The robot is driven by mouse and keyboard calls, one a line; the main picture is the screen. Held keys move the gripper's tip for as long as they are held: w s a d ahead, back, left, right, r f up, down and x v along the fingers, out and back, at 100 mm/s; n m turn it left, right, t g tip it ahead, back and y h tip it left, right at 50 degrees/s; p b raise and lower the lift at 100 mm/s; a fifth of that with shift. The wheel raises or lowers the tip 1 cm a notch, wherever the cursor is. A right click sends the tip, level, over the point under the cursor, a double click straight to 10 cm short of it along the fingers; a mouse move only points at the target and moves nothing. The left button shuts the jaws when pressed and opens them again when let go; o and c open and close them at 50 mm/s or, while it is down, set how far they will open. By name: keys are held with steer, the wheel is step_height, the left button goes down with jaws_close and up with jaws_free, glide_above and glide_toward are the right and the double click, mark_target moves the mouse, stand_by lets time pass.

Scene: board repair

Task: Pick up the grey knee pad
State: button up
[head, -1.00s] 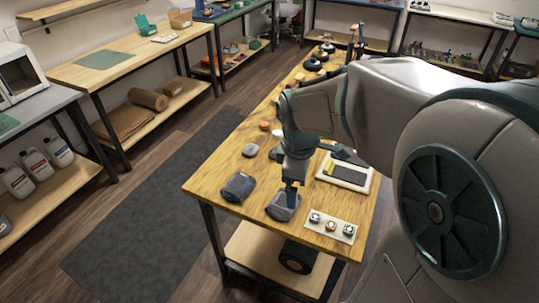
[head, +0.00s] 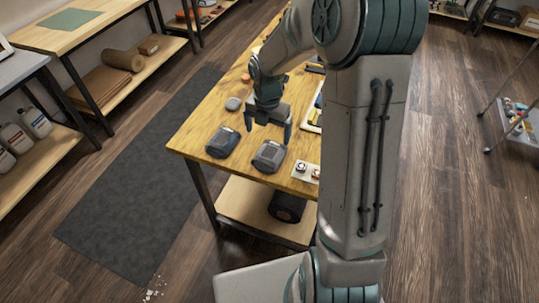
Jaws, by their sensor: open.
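Two similar rounded pads lie on the near end of the wooden table (head: 195,135) in the head view. The right one, a grey pad (head: 270,156), looks like the grey knee pad. The left one, a darker blue-grey pad (head: 222,142), lies beside it with a gap of bare wood between them. My gripper (head: 269,134) is open and empty, pointing down just above and behind the right pad. Its two fingers are spread apart. Whether a fingertip touches the pad is hard to tell.
A small white panel with round buttons (head: 305,171) lies right of the grey pad, partly hidden by my arm. A grey round piece (head: 233,103) and an orange piece (head: 245,77) lie farther back. A dark roll (head: 287,207) sits on the lower shelf. The table's front edge is close.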

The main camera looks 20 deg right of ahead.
glide_above(269, 152)
steer(key=f, duration=0.4)
steer(key=shift+a+f, duration=0.2)
steer(key=shift+f, duration=0.05)
steer(key=f, duration=0.5)
steer(key=shift+d+f, duration=0.1)
steer(key=shift+d, duration=0.15)
steer(key=c, duration=1.1)
